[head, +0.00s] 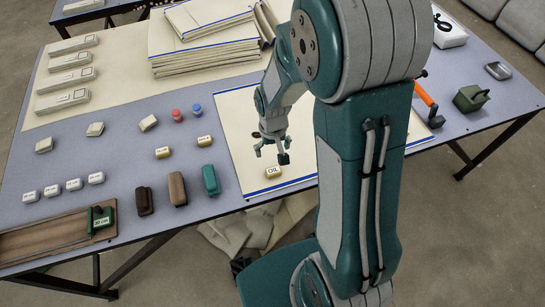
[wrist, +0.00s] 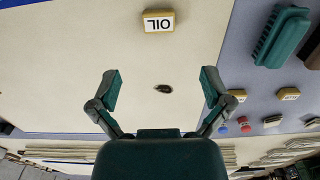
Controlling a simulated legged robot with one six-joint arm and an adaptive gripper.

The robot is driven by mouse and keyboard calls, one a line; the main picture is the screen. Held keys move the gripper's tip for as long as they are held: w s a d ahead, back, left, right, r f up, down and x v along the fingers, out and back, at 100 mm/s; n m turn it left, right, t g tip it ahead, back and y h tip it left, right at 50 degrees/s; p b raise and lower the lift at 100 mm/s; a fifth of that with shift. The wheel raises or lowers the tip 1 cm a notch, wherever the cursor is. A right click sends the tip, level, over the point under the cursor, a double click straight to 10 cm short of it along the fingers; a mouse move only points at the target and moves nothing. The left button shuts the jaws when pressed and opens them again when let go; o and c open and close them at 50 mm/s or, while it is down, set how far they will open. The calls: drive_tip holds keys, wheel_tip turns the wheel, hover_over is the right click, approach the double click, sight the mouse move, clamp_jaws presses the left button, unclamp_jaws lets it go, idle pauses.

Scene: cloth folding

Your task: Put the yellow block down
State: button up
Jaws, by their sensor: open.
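A yellow block with a white top marked OIL (head: 273,171) lies on the cream cloth (head: 234,115), close to the cloth's front edge with its blue stripe. In the wrist view the OIL block (wrist: 158,21) is near the top, ahead of the fingers and apart from them. My gripper (head: 271,154) is open and empty above the cloth, just behind the block in the head view. The wrist view shows its two fingers (wrist: 160,85) spread wide, with a small dark spot (wrist: 163,88) on the cloth between them.
Two other small yellow blocks (head: 162,152) (head: 204,140) lie left of the cloth. A green brush-like thing (head: 211,180) and brown ones lie near the front edge. Folded cloths (head: 205,50) are stacked behind. Red and blue pieces (head: 176,115) stand left of the cloth.

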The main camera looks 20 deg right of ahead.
drive_tip(key=s+r+t, duration=0.2)
drive_tip(key=s+r, duration=0.5)
drive_tip(key=r, duration=0.5)
drive_tip(key=s+r+t, duration=0.3)
drive_tip(key=s+r, duration=0.4)
drive_tip(key=r, duration=0.5)
drive_tip(key=shift+s+r+t, duration=0.15)
drive_tip(key=shift+r+t, duration=0.15)
